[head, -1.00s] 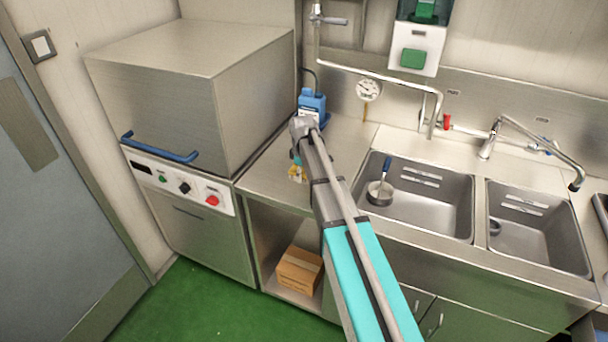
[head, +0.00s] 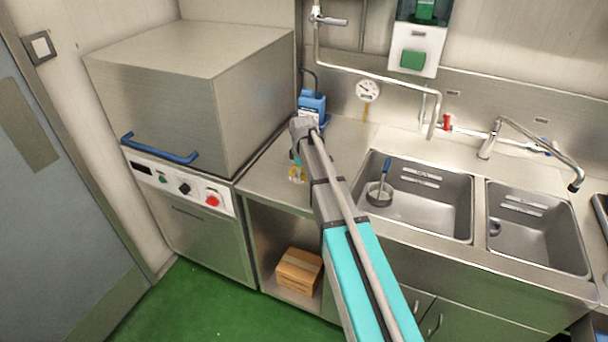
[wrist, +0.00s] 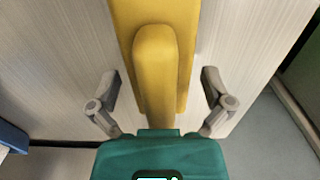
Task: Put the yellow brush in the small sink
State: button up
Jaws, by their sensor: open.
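The yellow brush (wrist: 155,60) fills the middle of the wrist view, with its raised yellow handle running between my fingers. In the head view only a small yellow part of it (head: 296,175) shows on the steel counter, beside my arm. My gripper (wrist: 162,105) is open, with one finger on each side of the handle and a gap on both sides. Two sinks show in the head view: a larger left one (head: 440,218) and a smaller right one (head: 535,248). The small sink looks empty apart from a round drain fitting.
A pan with a blue handle (head: 379,195) sits in the larger sink. The steel dishwasher (head: 190,90) is to the left. Taps (head: 500,135) arch over the sinks.

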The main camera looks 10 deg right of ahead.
jog(key=shift+r+p, duration=5.75)
jog(key=shift+r, duration=0.15)
jog(key=shift+s, duration=0.1)
jog(key=s+m, duration=1)
jog(key=s, duration=1.5)
jog(key=shift+s+a+m, duration=0.15)
jog(key=shift+s+m, duration=0.2)
jog(key=shift+m, duration=0.05)
jog(key=shift+w, duration=0.15)
jog(key=w+d+n+t+y, duration=0.1)
jog(key=w+n, duration=0.4)
jog(key=w, duration=0.6)
jog(key=w+d+r+n+t+y, duration=0.1)
jog(key=w+d+n, duration=0.3)
jog(key=w, duration=0.7)
jog(key=shift+d+n+t+y, duration=0.3)
jog(key=shift+n+t+y, duration=0.1)
jog(key=shift+n+y, duration=0.5)
jog(key=shift+f+b, duration=0.1)
jog(key=shift+b, duration=0.25)
